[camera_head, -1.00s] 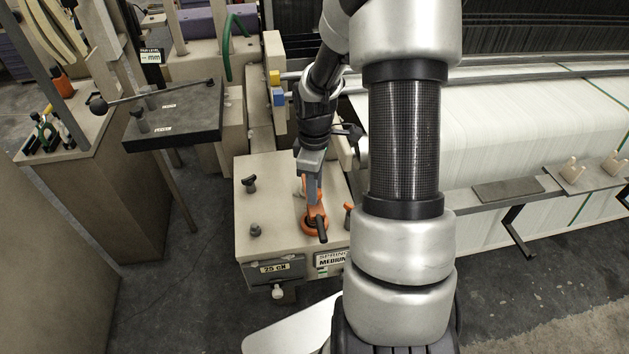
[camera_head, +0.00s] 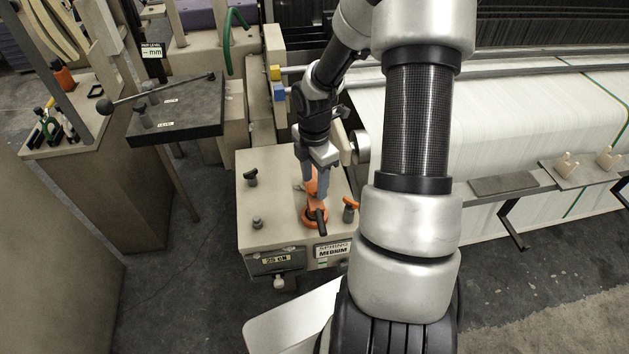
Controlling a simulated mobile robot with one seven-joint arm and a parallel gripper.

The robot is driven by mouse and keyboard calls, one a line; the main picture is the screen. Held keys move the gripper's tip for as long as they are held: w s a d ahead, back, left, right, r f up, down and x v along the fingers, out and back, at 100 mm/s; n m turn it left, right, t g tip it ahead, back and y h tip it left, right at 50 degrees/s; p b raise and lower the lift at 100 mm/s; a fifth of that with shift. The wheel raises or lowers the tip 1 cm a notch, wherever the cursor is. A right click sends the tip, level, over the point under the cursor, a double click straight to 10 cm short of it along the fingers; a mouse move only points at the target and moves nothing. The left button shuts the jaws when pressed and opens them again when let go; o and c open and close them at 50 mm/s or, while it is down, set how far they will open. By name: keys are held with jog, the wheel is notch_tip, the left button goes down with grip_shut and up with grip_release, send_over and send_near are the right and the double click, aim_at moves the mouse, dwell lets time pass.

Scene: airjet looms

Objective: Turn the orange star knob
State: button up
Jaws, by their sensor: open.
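On top of the beige box (camera_head: 275,202) is a round orange part (camera_head: 308,222) with a black handle (camera_head: 320,217). A smaller orange piece with a dark tip (camera_head: 350,209) stands to its right, near the box's right edge. I cannot tell from the shapes which one is the star knob. My gripper (camera_head: 317,190) points down over the round orange part, with its jaws open. The fingers overlap the orange in the view, so contact is unclear. The fingers partly hide its rear side.
Two dark knobs (camera_head: 250,176) stand on the left of the box top. Labels for 25 CN (camera_head: 275,259) and spring medium (camera_head: 333,250) are on its front. A dark lever plate (camera_head: 190,112) is at left. The white warp sheet (camera_head: 520,115) lies to the right.

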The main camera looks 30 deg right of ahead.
jog(key=shift+r, duration=2.7)
notch_tip(320, 180, up, 18)
jog(key=f, duration=0.1)
jog(key=s+a+r+m+t+y+b, duration=0.1)
jog(key=s+a+r+m+t, duration=0.15)
jog(key=a, duration=0.75)
jog(key=s+a+r+m+t+y+b, duration=0.1)
jog(key=a+r+m+y, duration=0.15)
jog(key=a, duration=0.85)
jog(key=s+a+r+m+t+b, duration=0.1)
jog(key=s+a+m+t, duration=0.15)
jog(key=a, duration=0.75)
jog(key=s+d+m+h+p, duration=0.1)
jog(key=s+d+m, duration=0.4)
jog(key=d, duration=0.4)
jog(key=s+d+m+h+p, duration=0.2)
jog(key=s+d+m, duration=0.3)
jog(key=d, duration=0.4)
jog(key=shift+s+d+r+m, duration=0.15)
jog(key=shift+s+r+m, duration=0.2)
jog(key=shift+m, duration=0.4)
jog(key=shift+h, duration=0.25)
